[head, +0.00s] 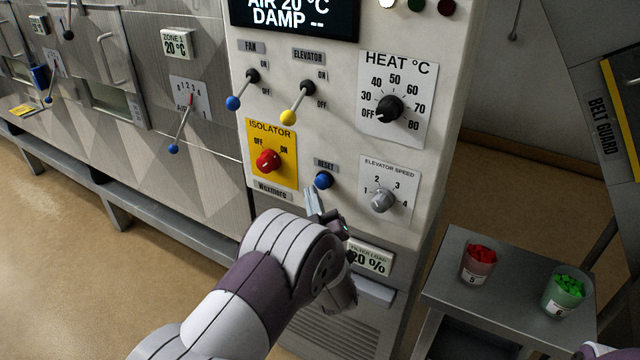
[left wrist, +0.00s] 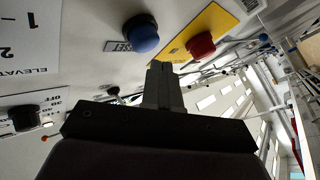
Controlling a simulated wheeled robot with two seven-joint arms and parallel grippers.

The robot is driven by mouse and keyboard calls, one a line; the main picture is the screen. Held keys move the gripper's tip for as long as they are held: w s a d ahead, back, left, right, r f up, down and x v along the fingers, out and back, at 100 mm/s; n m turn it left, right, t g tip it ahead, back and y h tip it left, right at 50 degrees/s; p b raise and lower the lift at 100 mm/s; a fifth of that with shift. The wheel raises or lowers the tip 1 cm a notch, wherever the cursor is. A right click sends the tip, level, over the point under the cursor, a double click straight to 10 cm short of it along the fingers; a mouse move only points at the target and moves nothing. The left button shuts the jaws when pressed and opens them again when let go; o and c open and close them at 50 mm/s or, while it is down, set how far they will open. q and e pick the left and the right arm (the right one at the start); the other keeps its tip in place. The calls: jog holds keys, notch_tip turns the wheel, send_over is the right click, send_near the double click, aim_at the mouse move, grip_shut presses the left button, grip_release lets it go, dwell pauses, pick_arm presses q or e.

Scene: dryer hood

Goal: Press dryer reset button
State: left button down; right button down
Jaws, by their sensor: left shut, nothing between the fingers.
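The blue reset button (head: 323,180) sits on the pale control panel under a small label reading RESET. It also shows large near the top of the left wrist view (left wrist: 141,34). My left gripper (head: 313,196) is shut and empty, just below the button in the head view. In the left wrist view its joined fingertips (left wrist: 160,70) are close to the button and beside it, with a gap visible in the picture. The exact distance in depth is unclear. My right gripper's fingers do not show; a piece of my right arm is at the bottom right corner of the head view.
The red isolator knob (head: 268,161) on its yellow plate is left of the button. The elevator speed knob (head: 382,200) is to the right. The fan lever (head: 243,90) and elevator lever (head: 298,102) are above. A grey side table (head: 452,290) holds red and green cups.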

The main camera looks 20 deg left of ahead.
pick_arm(q)
jog(key=shift+s+a+p, duration=0.2)
jog(key=shift+s+p, duration=0.4)
jog(key=shift+s, duration=1.8)
